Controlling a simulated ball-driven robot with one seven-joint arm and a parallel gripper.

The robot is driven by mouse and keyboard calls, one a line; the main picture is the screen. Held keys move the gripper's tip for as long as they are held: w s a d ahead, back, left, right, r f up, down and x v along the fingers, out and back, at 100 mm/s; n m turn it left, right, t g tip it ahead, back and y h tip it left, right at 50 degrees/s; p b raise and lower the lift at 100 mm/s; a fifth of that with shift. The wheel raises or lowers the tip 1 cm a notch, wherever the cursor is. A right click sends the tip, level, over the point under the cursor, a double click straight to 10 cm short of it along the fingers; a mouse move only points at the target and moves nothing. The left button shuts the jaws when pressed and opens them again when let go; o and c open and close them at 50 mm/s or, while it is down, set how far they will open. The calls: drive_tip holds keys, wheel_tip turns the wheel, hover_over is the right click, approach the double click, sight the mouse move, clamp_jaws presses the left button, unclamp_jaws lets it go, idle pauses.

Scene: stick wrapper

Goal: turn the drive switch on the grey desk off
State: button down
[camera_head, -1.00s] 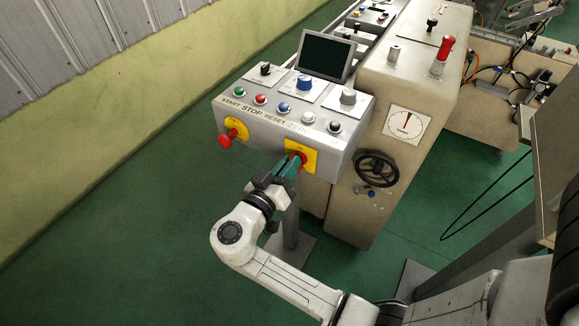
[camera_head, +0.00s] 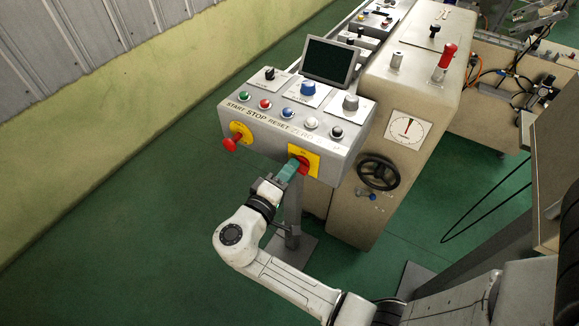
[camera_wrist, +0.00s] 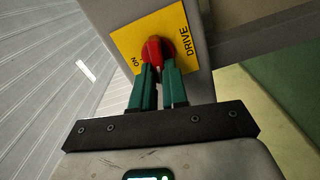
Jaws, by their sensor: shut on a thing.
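The drive switch (camera_head: 303,162) is a red knob on a yellow plate (camera_head: 313,154), on the front of the grey desk (camera_head: 352,152). My gripper (camera_head: 292,168) reaches up to it from below left with green fingers. In the wrist view the gripper (camera_wrist: 158,72) is shut on the red knob (camera_wrist: 154,48), one finger on each side. The yellow plate (camera_wrist: 127,42) reads DRIVE at right and ON at left there. The fingers hide the lower part of the knob and plate, so its exact setting is hard to read.
A red mushroom button (camera_head: 230,144) on a yellow plate sticks out to the left on the desk front. Several buttons and a screen (camera_head: 329,61) sit on top. A black handwheel (camera_head: 377,172) is on the beige machine to the right. The green floor at left is clear.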

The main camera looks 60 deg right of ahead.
drive_tip(key=shift+w+n+p, duration=0.1)
drive_tip(key=shift+n+p, duration=0.3)
drive_tip(key=shift+n, duration=0.7)
drive_tip(key=shift+f, duration=0.1)
drive_tip(key=c, duration=1.1)
unclamp_jaws()
drive_tip(key=shift+c, duration=0.2)
drive_tip(key=shift+a, duration=0.1)
drive_tip(key=a+b, duration=0.2)
drive_tip(key=a, duration=0.8)
drive_tip(key=shift+s+a+b, duration=0.35)
drive_tip(key=shift+s, duration=0.1)
